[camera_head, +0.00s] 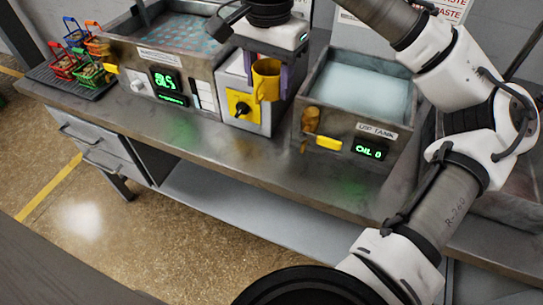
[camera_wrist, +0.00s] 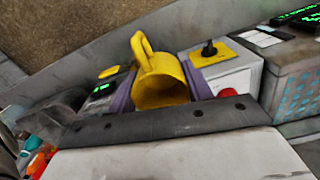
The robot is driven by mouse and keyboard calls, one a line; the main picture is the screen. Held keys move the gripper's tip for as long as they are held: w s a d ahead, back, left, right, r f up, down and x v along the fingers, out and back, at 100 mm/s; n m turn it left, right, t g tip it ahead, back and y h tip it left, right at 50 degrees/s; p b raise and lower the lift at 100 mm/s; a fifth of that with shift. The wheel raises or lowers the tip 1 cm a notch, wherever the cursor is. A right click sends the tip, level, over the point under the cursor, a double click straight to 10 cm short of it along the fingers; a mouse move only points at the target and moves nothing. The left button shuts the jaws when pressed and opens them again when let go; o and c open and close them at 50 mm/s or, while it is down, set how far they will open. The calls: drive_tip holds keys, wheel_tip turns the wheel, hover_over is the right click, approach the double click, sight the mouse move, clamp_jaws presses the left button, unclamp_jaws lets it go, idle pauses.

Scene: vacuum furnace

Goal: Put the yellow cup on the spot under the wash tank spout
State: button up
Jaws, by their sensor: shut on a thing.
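The yellow cup (camera_head: 266,83) is held between the purple fingers of my gripper (camera_head: 267,76), in front of the grey control box. In the wrist view the cup (camera_wrist: 158,75) shows its handle toward the top, with purple fingers on both sides. In the head view it hangs above the bench (camera_head: 215,140), apart from its top. A tank (camera_head: 350,128) with a green display stands right of the cup. A brownish spout-like fitting (camera_head: 311,122) is on its front left. The target spot is not clearly visible.
A control box (camera_head: 262,122) with a yellow switch plate (camera_head: 241,104) stands behind and below the cup. Another tank (camera_head: 180,50) with a green display stands left of it. Small coloured baskets (camera_head: 75,55) sit on a dark mat at far left. The bench's front strip is clear.

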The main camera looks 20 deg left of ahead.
sight(270, 162)
wheel_tip(270, 162, down, 20)
drive_tip(key=shift+r+p, duration=0.15)
drive_tip(key=shift+p, duration=0.9)
drive_tip(key=shift+f, duration=0.25)
drive_tip(key=o, duration=1)
drive_tip(key=shift+w, duration=0.1)
drive_tip(key=shift+b, duration=0.45)
